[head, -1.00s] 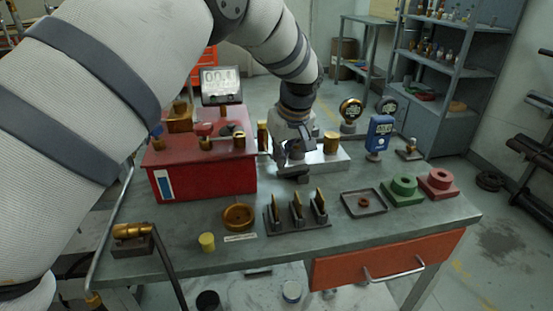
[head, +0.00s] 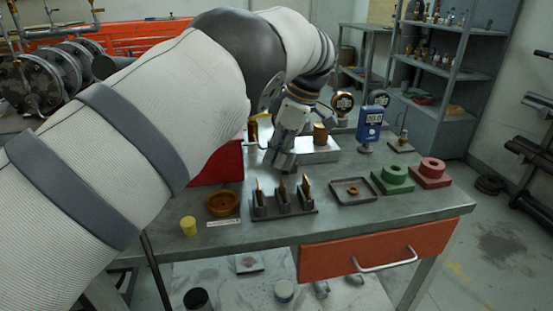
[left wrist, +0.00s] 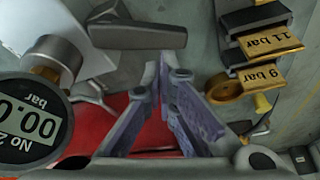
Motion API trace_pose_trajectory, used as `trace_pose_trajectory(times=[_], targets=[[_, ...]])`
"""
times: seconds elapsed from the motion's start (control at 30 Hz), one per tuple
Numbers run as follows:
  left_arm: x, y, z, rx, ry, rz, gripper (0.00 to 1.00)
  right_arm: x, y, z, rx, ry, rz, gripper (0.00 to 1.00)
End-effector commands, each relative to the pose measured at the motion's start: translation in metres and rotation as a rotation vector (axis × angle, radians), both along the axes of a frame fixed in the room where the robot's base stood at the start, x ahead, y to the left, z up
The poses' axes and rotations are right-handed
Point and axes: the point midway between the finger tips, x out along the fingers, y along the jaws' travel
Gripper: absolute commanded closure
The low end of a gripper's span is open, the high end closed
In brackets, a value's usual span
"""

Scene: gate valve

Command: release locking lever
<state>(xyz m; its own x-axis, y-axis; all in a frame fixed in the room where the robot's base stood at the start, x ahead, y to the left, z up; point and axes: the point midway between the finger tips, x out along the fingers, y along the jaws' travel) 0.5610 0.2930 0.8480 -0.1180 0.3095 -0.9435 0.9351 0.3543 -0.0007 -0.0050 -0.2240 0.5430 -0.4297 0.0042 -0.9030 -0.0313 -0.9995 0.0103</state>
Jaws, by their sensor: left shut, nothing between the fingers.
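A dark grey lever (left wrist: 135,36), which looks like the locking lever, lies across the top of the left wrist view beside a pale metal block. My left gripper (left wrist: 165,70) is shut and empty, with its fingertips just below the lever in that picture and seemingly apart from it. In the head view my left gripper (head: 281,158) points down at the front of the pale metal block (head: 318,152) on the bench. My arm and gripper hide the lever there. The right gripper is not in view.
A rack of tagged plates (head: 284,203) stands close in front of the gripper. A brass ring (head: 222,203), yellow cylinder (head: 188,226), tray (head: 353,191), blue gauge (head: 370,127), green block (head: 393,178) and red block (head: 430,174) share the bench. My arm covers most of the red box (head: 222,166).

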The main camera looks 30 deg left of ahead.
Motion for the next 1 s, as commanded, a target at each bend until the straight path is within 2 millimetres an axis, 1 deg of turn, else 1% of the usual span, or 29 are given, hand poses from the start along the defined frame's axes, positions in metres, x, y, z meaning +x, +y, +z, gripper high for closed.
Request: trace_pose_trajectory(times=[0.03, 0.2, 0.43, 1.0], targets=[[0.001, -0.001, -0.003, -0.001, 0.002, 0.037, 1.00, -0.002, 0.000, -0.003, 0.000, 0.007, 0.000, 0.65], [0.000, -0.006, -0.001, -0.002, -0.001, 0.152, 1.00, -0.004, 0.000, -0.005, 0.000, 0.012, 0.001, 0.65], [-0.001, -0.005, 0.002, 0.000, -0.002, 0.149, 1.00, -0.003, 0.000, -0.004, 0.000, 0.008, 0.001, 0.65], [-0.016, -0.007, 0.003, -0.001, -0.003, 0.147, 1.00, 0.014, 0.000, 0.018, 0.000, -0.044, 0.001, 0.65]])
